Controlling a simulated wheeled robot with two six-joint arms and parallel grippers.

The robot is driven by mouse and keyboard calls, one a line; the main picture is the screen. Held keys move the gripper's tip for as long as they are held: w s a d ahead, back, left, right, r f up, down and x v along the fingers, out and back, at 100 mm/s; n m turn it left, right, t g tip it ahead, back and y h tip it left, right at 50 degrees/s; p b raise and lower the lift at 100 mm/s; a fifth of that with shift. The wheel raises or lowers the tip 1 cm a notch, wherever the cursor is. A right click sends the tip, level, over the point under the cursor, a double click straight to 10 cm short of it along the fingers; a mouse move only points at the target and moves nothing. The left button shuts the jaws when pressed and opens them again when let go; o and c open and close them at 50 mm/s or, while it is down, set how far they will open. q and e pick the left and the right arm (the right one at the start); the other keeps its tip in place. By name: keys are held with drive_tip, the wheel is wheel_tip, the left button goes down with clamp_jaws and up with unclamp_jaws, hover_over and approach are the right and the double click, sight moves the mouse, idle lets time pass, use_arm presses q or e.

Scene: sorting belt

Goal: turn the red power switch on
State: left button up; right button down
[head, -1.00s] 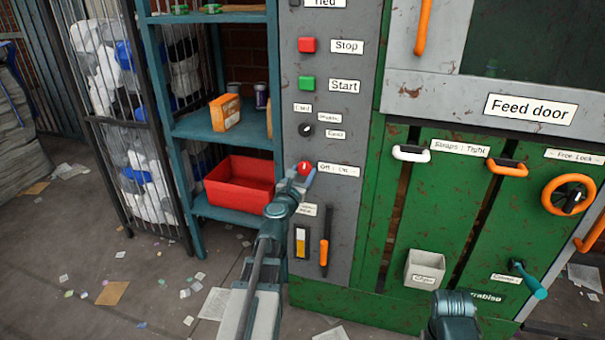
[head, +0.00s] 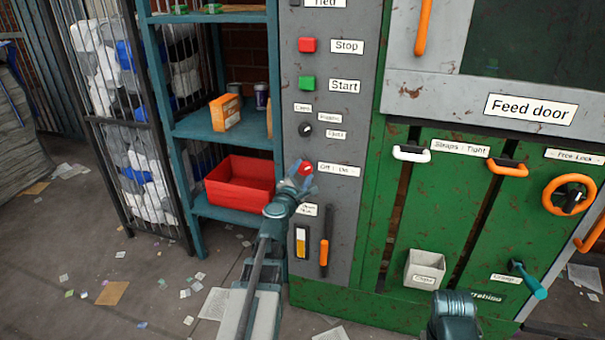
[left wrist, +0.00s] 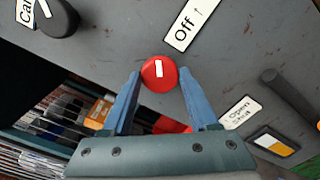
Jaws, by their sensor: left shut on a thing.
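The red power switch (head: 305,169) is a round knob with a white mark on the grey panel, beside an "Off : On" label (head: 339,170). My left gripper (head: 301,180) is at the knob, rolled over to one side. In the left wrist view the red knob (left wrist: 159,72) sits between the tips of the two blue fingers (left wrist: 157,84), which are shut on it. Its white mark stands upright in that view, while the "Off" label (left wrist: 190,27) is strongly tilted, so the mark leans clockwise on the panel.
Above the switch are a black selector knob (head: 305,130), a green Start button (head: 307,83) and a red Stop button (head: 308,45). Below is an orange-handled lever (head: 324,255). A red bin (head: 240,182) stands on the shelf to the left. Paper scraps litter the floor.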

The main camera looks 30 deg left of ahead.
use_arm(q)
drive_tip(key=m, duration=0.3)
drive_tip(key=shift+m, duration=2.2)
drive_tip(key=o, duration=1.4)
drive_tip(key=shift+s, duration=0.1)
